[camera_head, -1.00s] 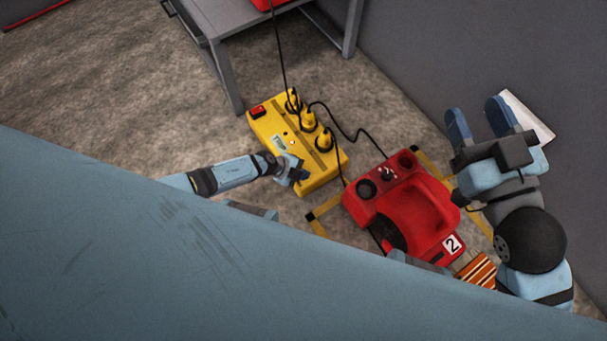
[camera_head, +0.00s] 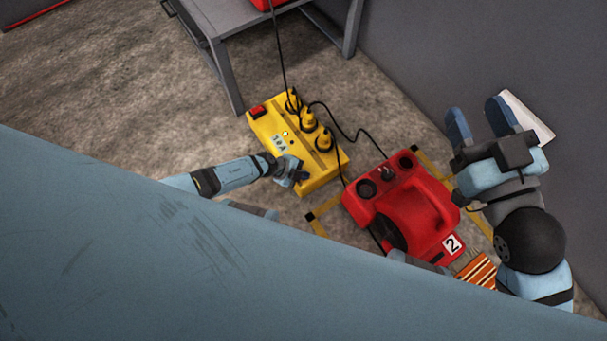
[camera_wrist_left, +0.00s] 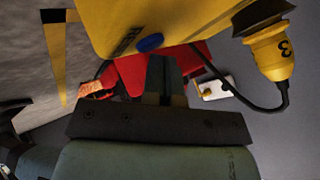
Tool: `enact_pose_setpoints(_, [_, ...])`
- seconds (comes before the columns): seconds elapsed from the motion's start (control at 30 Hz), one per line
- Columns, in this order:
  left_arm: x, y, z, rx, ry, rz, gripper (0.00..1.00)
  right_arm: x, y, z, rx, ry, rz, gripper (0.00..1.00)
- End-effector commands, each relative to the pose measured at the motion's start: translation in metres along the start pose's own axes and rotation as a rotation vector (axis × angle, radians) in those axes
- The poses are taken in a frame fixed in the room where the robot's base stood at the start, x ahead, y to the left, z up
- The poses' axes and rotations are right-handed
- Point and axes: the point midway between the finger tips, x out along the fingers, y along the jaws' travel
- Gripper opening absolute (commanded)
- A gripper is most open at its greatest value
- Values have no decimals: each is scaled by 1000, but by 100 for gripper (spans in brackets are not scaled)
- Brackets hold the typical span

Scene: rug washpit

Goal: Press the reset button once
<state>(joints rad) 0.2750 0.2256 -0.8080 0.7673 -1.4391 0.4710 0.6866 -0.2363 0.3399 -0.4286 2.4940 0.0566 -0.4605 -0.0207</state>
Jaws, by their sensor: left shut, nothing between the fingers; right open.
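The yellow power box (camera_head: 322,183) lies on the floor at the centre of the head view, with plugs in its top. A blue button (camera_wrist_left: 150,42), which looks like the reset button, sits on the box's near face in the left wrist view; the head view does not show it clearly. My left gripper (camera_head: 303,175) is shut and empty at the box's near side. Its fingertips (camera_wrist_left: 166,68) are close below and slightly right of the button; I cannot tell if they touch it. My right gripper (camera_head: 479,113) is open and empty, over the right side near the wall.
A red machine (camera_head: 428,208) marked 2 stands right of the box, within yellow floor tape (camera_head: 325,208). Black cables run from the plugs (camera_head: 325,139). A red switch (camera_head: 258,111) is on the box's far left end. A grey table (camera_head: 232,70) stands behind.

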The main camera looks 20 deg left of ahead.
Motion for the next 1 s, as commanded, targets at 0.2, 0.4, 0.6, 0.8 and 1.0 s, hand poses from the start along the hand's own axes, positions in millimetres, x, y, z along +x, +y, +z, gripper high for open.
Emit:
enact_pose_setpoints(0.2, [0, 0, 0, 0, -1, 0, 0, 0, 0, 0, -1, 0, 0, 51])
enact_pose_setpoints(0.4, [-5, -3, -3, -1, -1, 0, 0, 1, 1, -7, -1, -1, -1, 51])
enact_pose_setpoints(0.6, [-12, -8, -9, -1, 0, 0, 0, 2, 3, -19, -1, -1, 0, 51])
enact_pose_setpoints(0.8, [-12, -8, -9, -1, 0, 0, 0, 2, 4, -19, -1, 0, 0, 51])
enact_pose_setpoints(1.0, [-12, -9, -9, 0, 0, 0, 0, 2, 4, -20, -1, 1, 2, 51])
